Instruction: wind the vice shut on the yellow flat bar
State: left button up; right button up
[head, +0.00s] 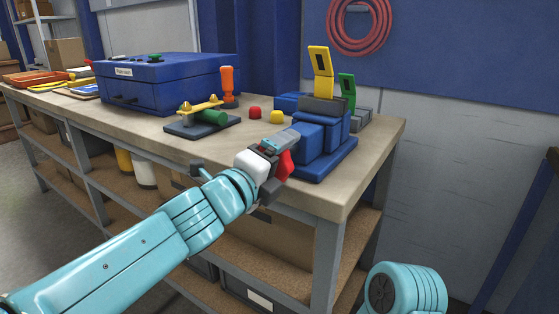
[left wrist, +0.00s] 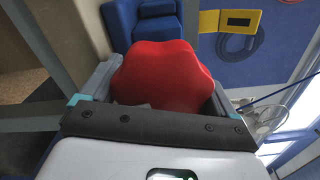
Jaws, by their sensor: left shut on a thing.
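The blue vice (head: 318,142) stands at the right end of the workbench. The yellow flat bar (head: 321,72) stands upright at its grey jaws, with a bend or joint partway up; I cannot tell whether the jaws touch it. The bar also shows in the left wrist view (left wrist: 230,21), beyond the blue vice (left wrist: 143,22). My left gripper (head: 279,155) is at the front of the vice, shut on the red handle (head: 285,165). In the left wrist view the lobed red handle (left wrist: 165,76) sits between both fingers. My right gripper is not in view.
A green piece (head: 347,92) stands in a grey holder behind the vice. Red (head: 254,112) and yellow (head: 277,117) knobs, a fixture with a green handle (head: 208,116) and a blue case (head: 165,80) lie left along the workbench (head: 225,150). The bench's front edge is below my wrist.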

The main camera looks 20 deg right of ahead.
pick_arm(q)
jog(key=o, duration=0.8)
jog(key=shift+f, duration=0.1)
